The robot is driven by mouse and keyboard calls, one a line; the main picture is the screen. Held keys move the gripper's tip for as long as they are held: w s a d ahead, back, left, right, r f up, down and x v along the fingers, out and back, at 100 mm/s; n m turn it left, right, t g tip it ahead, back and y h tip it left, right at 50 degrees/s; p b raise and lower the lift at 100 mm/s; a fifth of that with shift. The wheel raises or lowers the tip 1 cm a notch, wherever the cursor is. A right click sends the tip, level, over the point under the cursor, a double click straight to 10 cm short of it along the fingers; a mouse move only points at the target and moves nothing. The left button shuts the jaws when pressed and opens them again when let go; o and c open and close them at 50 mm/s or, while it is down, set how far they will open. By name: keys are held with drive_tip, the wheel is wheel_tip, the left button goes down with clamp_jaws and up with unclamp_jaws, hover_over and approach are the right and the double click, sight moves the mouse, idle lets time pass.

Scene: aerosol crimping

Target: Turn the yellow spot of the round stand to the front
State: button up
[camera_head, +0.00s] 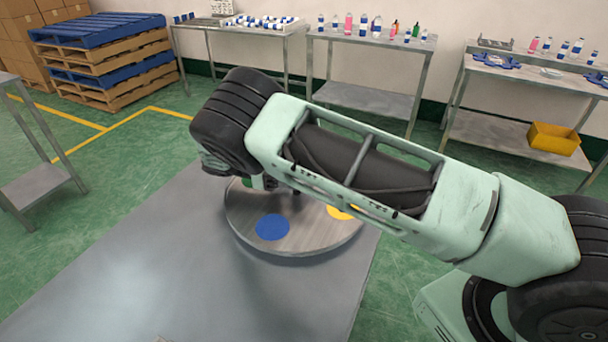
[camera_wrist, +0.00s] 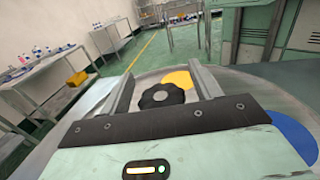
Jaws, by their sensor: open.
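The round stand (camera_head: 300,237) is a grey disc on the metal table (camera_head: 200,270). In the head view its blue spot (camera_head: 272,227) faces front, and its yellow spot (camera_head: 340,212) is at the right, partly hidden by my arm. In the wrist view the yellow spot (camera_wrist: 178,79) lies just beyond a dark knob (camera_wrist: 161,95), and the blue spot (camera_wrist: 293,135) is at the right. My gripper (camera_wrist: 163,85) is open, its two fingers on either side of the knob. I cannot tell whether they touch it. In the head view my arm hides the knob and most of the gripper.
Side tables with bottles (camera_head: 368,40) stand along the back wall. A yellow bin (camera_head: 553,138) sits on a lower shelf at the right. Stacked pallets (camera_head: 100,60) are at the back left. The near left part of the metal table is clear.

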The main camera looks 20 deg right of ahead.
wheel_tip(320, 180, up, 9)
drive_tip(key=shift+r+p, duration=0.1)
drive_tip(key=shift+p, duration=0.2)
idle(0.5)
drive_tip(key=s+a+m+t+y, duration=0.1)
drive_tip(key=s+a+t+y, duration=0.2)
drive_tip(key=s+y, duration=0.2)
drive_tip(key=s+a+r+t+y, duration=0.1)
drive_tip(key=s+a+t+y, duration=0.2)
drive_tip(key=s, duration=0.9)
drive_tip(key=s+a+m+t+y, duration=0.1)
drive_tip(key=s+a+t+y, duration=0.2)
drive_tip(key=s, duration=0.6)
drive_tip(key=t+y, duration=0.2)
drive_tip(key=y, duration=0.1)
drive_tip(key=shift+a+r+m+y, duration=0.2)
drive_tip(key=shift+r+m+y, duration=0.1)
drive_tip(key=shift+r, duration=0.05)
